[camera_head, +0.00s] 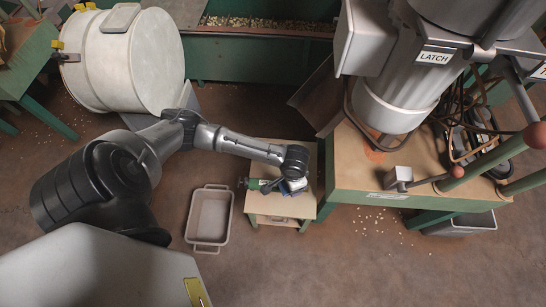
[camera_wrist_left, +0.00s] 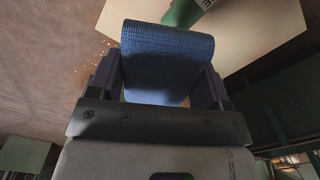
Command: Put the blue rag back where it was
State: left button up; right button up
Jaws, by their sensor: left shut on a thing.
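The blue rag (camera_wrist_left: 166,58) is a ribbed blue cloth between the fingers of my left gripper (camera_wrist_left: 170,90), which is shut on it. In the head view the left gripper (camera_head: 292,186) is over the small wooden-topped stand (camera_head: 270,207), and only a little of the rag shows beneath the wrist. I cannot tell whether the rag touches the stand top. A green bottle (camera_head: 258,184) lies on the stand beside the gripper, and it also shows in the wrist view (camera_wrist_left: 187,12). My right gripper is not in view.
A grey tray (camera_head: 209,216) sits on the floor left of the stand. A wooden-topped bench (camera_head: 370,178) with a machine marked LATCH (camera_head: 434,57) stands to the right. A large pale drum (camera_head: 140,60) is at upper left. Floor in front of the stand is clear.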

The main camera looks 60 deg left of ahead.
pick_arm(q)
jog(key=w+a+f+m, duration=0.2)
jog(key=w+a+m, duration=0.15)
jog(key=m, duration=1.05)
jog(key=w+a+f+m, duration=0.1)
jog(key=w+a+m, duration=0.3)
jog(key=m, duration=1)
jog(key=s+a+f+b, duration=0.1)
jog(key=a+f+b, duration=0.1)
jog(key=a, duration=0.2)
jog(key=s+a+f+b, duration=0.1)
jog(key=a+f+b, duration=0.1)
jog(key=a, duration=0.2)
jog(key=s+a+f+b, duration=0.1)
jog(key=a+f+b, duration=0.1)
jog(key=a+f, duration=0.1)
jog(key=shift+s+a, duration=0.35)
jog(key=shift+a, duration=0.15)
notch_tip(320, 180, down, 4)
jog(key=b, duration=0.3)
jog(key=shift+f, duration=0.15)
jog(key=shift+a, duration=0.1)
